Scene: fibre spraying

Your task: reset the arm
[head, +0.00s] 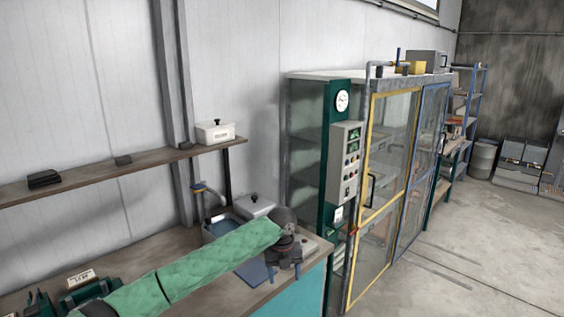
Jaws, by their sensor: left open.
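My left arm (190,264), in a green quilted sleeve, comes in from the lower left and reaches over the workbench. My left gripper (284,268) is at its end, dark and pointing down. It is open, with nothing seen between its fingers, above the right end of the bench. My right gripper is not in the view.
A wall shelf (110,170) carries a white box (215,131). A glass cabinet (385,170) with yellow and blue frames stands right of the bench. The floor (490,250) at right is clear.

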